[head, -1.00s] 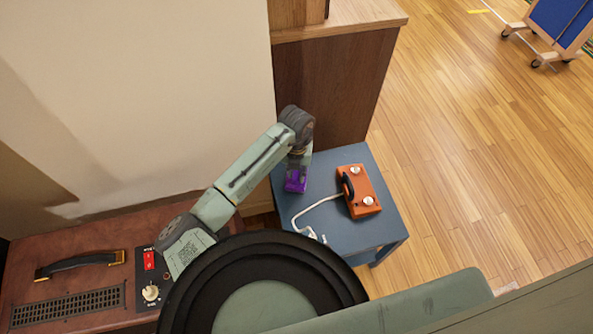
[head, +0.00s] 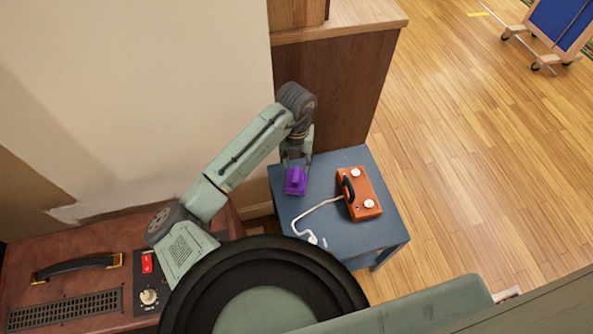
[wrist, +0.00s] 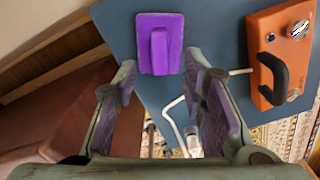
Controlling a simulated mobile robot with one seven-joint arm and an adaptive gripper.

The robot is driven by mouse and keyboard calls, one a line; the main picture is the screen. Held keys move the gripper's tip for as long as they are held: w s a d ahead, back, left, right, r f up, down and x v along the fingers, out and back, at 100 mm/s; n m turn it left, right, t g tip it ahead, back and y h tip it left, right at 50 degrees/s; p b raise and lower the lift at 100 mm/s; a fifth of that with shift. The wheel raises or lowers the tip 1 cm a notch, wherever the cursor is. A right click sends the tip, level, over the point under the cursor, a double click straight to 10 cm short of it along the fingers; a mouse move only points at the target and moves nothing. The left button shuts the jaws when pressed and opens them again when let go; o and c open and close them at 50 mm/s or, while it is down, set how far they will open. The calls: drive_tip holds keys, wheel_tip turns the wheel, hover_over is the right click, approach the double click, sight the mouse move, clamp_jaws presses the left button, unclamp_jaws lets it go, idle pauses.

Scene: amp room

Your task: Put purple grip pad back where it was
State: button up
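The purple grip pad (head: 296,181) lies on the blue table (head: 355,240), near its back left part. In the wrist view the pad (wrist: 159,44) shows as a flat purple plate with a raised bar, ahead of the fingertips. My gripper (head: 297,158) is just above and behind the pad in the head view. In the wrist view my gripper (wrist: 160,75) has its two fingers spread wide, with nothing between them. The pad appears apart from the fingers.
An orange box (head: 361,193) with knobs and a black handle sits on the table's right side. A white cable (head: 315,212) runs from it to the front left. A brown amplifier (head: 80,285) stands at lower left. A wooden cabinet (head: 325,85) stands behind the table.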

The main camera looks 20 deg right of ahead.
sight(297, 174)
wheel_tip(297, 174, up, 5)
drive_tip(key=shift+f, duration=0.1)
idle(0.7)
